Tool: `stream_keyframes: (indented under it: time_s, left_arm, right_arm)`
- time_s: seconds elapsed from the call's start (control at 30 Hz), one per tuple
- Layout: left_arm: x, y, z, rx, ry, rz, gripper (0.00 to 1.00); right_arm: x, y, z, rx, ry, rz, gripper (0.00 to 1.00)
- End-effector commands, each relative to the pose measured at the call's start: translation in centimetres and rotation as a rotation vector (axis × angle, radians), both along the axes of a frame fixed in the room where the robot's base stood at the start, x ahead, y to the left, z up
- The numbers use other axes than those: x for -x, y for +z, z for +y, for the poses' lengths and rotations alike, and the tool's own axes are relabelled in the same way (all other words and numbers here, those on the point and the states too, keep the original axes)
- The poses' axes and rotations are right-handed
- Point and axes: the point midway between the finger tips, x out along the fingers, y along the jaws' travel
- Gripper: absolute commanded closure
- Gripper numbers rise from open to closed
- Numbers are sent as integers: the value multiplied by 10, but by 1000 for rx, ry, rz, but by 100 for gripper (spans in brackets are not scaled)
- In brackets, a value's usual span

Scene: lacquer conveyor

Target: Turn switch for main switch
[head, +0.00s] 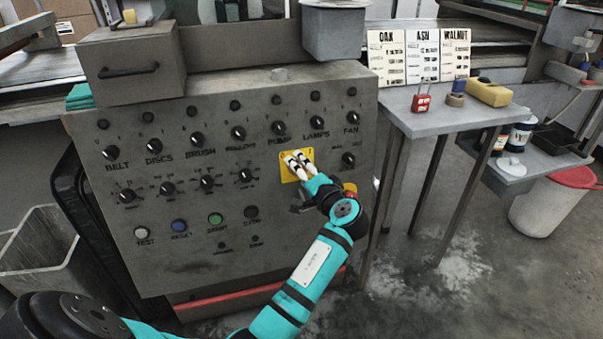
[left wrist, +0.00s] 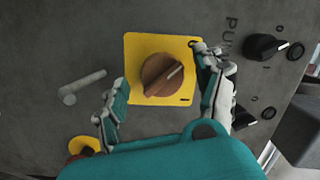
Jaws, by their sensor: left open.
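The main switch is a round brown knob (left wrist: 163,75) with a raised bar on a square yellow plate (left wrist: 137,50). A light line on the bar points up and right in the left wrist view. In the head view the yellow plate (head: 287,174) is partly covered and the knob is hidden by my fingers. My left gripper (head: 298,161) is open in front of the plate. In the left wrist view its fingers stand on either side of the knob, apart from it as far as I can see. My right gripper is not in view.
The grey panel (head: 190,255) carries several black knobs, such as the pump knob (head: 278,128), and coloured push buttons. A grey peg (left wrist: 83,87) sticks out beside the plate. A side table (head: 450,118) with a red padlock (head: 421,103) stands to the right.

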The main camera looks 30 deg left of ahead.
Motion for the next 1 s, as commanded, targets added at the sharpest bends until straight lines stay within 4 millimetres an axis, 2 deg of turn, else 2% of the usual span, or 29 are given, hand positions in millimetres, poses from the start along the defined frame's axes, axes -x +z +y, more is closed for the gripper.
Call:
stream_keyframes:
  time_s: [0.4,0.5,1.0]
  left_arm:
    - [29,7,-52,4,-3,1,30]
    - [35,9,-60,3,-1,1,30]
    - [37,10,-64,2,-1,1,30]
  right_arm:
    - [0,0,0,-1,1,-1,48]
    - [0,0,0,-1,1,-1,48]
    - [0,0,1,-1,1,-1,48]
